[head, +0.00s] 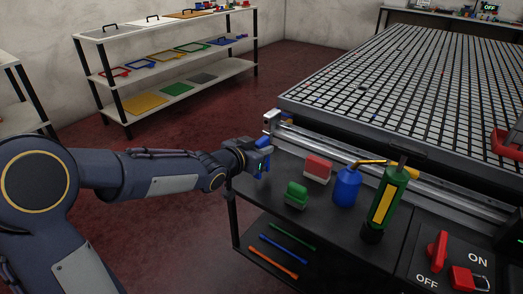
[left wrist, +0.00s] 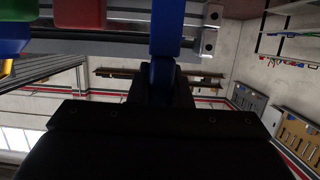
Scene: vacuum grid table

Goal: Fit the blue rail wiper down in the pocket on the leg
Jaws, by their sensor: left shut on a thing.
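The blue rail wiper shows at the near left end of the rail in the head view (head: 265,142) and runs upward from my gripper in the left wrist view (left wrist: 166,38). My left gripper (head: 256,160) is shut on it, and its dark fingers also show in the left wrist view (left wrist: 154,88). The wiper is close to the metal rail end bracket (left wrist: 208,38); I cannot tell whether they touch. A black leg (head: 236,220) stands below the shelf's left corner. I cannot make out the pocket. My right gripper is not in view.
On the black shelf (head: 330,222) stand a green block (head: 296,194), a red block (head: 318,167), a blue bottle (head: 347,187) and a green canister (head: 390,195). The grid table (head: 420,75) lies behind the rail (head: 340,150). Red floor left of the shelf is clear.

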